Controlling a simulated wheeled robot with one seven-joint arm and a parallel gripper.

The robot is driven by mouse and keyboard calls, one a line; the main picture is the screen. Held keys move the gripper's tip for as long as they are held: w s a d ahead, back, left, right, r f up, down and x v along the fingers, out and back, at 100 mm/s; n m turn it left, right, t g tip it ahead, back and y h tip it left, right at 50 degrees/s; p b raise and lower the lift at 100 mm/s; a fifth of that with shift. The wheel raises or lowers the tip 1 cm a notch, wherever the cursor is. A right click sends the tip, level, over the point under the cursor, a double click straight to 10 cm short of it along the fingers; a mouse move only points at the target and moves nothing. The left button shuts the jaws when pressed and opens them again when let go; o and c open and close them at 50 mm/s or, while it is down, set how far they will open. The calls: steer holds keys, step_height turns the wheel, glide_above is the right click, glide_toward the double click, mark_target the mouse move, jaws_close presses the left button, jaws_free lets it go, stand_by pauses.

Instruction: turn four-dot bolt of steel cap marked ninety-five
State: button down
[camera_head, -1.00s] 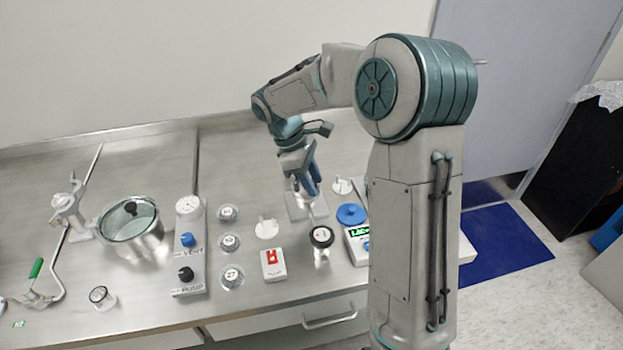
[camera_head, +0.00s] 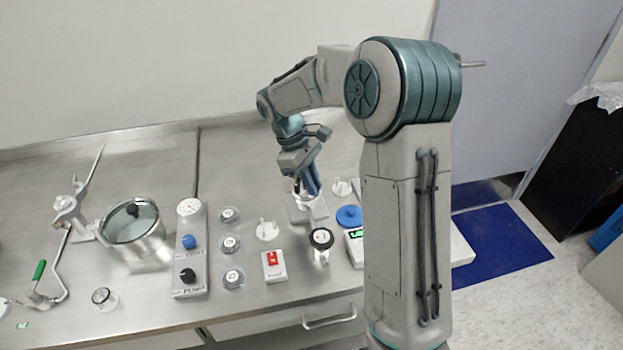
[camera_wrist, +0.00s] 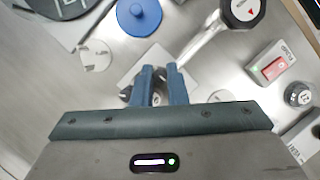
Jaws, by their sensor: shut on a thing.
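My gripper (camera_head: 312,190) reaches down over a square steel plate (camera_head: 313,218) near the middle of the bench. In the wrist view its blue fingers (camera_wrist: 160,92) are close together above that plate (camera_wrist: 126,82). They are shut on a small steel part, which they mostly hide; I cannot tell whether it is a bolt. Three small round clear-and-steel caps stand in a column left of the gripper: far (camera_head: 229,214), middle (camera_head: 231,243) and near (camera_head: 233,278). Their marks are too small to read surely. No number ninety-five or four-dot mark can be made out.
A black-rimmed knob on a steel stem (camera_head: 321,239) stands in front of my gripper. Nearby are a red switch box (camera_head: 274,265), a blue disc (camera_head: 349,216) and a green display (camera_head: 355,234). The vent and pump panel (camera_head: 189,250) and glass-lidded pot (camera_head: 133,222) are to the left.

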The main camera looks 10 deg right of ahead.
steer(key=m+y+p, duration=0.1)
steer(key=m, duration=0.2)
steer(key=m+g+y+p, duration=0.1)
steer(key=m, duration=0.2)
steer(key=shift+w+d, duration=0.1)
steer(key=shift+d, duration=0.05)
steer(key=m+y, duration=0.1)
steer(key=m, duration=0.1)
steer(key=m+y, duration=0.1)
steer(key=m, duration=0.2)
steer(key=shift+d+p, duration=0.15)
steer(key=shift+p, duration=0.25)
steer(key=shift+m, duration=0.5)
steer(key=c, duration=1.4)
jaws_free()
steer(key=shift+g, duration=0.3)
steer(key=shift+c, duration=0.2)
steer(key=v, duration=1.3)
steer(key=shift+d+r, duration=0.15)
steer(key=shift+r, duration=0.25)
